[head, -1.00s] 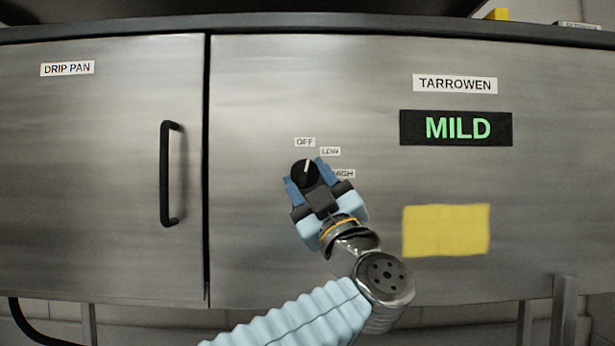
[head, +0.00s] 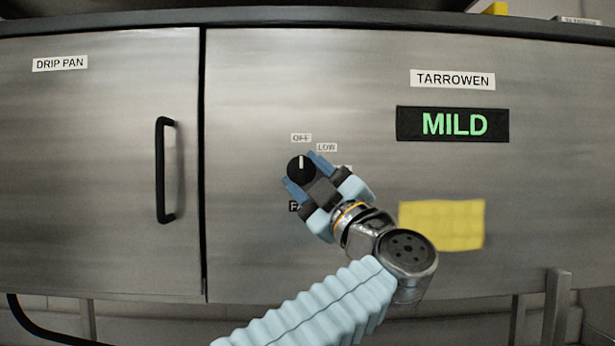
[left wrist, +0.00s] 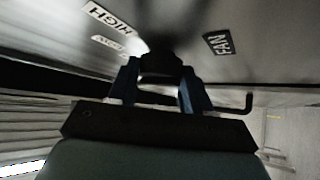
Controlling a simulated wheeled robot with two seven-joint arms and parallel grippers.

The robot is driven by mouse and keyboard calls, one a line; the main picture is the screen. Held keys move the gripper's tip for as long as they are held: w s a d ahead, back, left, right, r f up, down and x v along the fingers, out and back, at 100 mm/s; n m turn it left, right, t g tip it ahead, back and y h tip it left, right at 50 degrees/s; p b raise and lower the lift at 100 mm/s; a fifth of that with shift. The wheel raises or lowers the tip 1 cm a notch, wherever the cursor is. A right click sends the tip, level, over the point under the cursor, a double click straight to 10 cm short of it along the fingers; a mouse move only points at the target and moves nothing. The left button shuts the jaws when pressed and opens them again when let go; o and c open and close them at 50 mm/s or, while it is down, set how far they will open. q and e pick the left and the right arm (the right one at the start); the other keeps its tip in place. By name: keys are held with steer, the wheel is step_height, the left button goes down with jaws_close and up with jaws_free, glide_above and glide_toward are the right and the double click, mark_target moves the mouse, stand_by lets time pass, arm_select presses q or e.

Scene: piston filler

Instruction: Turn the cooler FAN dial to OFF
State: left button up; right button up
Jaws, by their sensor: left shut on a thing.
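The FAN dial (head: 300,168) is a round black knob with a white pointer line on the steel cabinet front. Its pointer stands about straight up, toward the OFF label (head: 301,138). The LOW label (head: 327,147) is up and right of the knob. My left gripper (head: 304,172) is shut on the knob, one blue finger on each side, tilted from the lower right. The gripper mostly hides the HIGH label and part of the FAN label in the head view. The left wrist view shows the FAN label (left wrist: 218,42), the HIGH label (left wrist: 108,18) and the dark knob (left wrist: 161,62) between the fingers.
A black door handle (head: 163,170) stands out left of the dial, on the DRIP PAN door. A green MILD display (head: 453,124) and a blank yellow note (head: 441,225) are to the right. The cabinet front around the dial is otherwise flat.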

arm_select(q)
steer(key=o, duration=1)
steer(key=shift+o, duration=0.2)
steer(key=b+v, duration=0.4)
steer(key=v, duration=0.9)
steer(key=shift+s+f, duration=0.25)
steer(key=shift+s, duration=0.05)
steer(key=shift+d, duration=0.2)
